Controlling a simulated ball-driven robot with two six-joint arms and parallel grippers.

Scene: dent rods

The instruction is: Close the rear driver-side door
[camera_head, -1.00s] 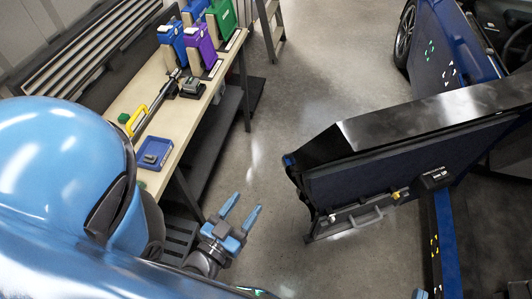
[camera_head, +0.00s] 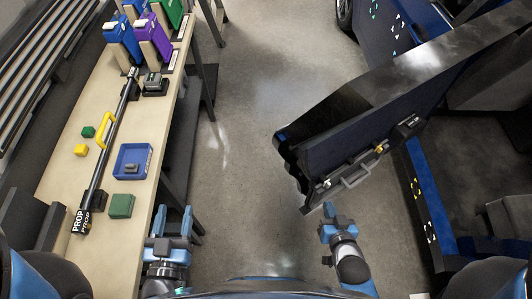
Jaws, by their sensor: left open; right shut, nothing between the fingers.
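The rear car door (camera_head: 345,115) stands swung open at the right of the head view, its dark inner panel and grey pull handle (camera_head: 350,181) facing me. The blue car body (camera_head: 425,190) and its open doorway lie to the right of the door. My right gripper (camera_head: 337,212) is shut and empty, just below the door's lower free edge, and a small gap seems to show between them. My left gripper (camera_head: 173,222) is open and empty beside the workbench, well left of the door.
The workbench (camera_head: 62,180) on the left holds a long black rod with a yellow handle (camera_head: 104,130), a blue tray (camera_head: 132,161), small blocks and several upright coloured cases (camera_head: 124,42). Bare floor (camera_head: 240,130) lies between bench and door.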

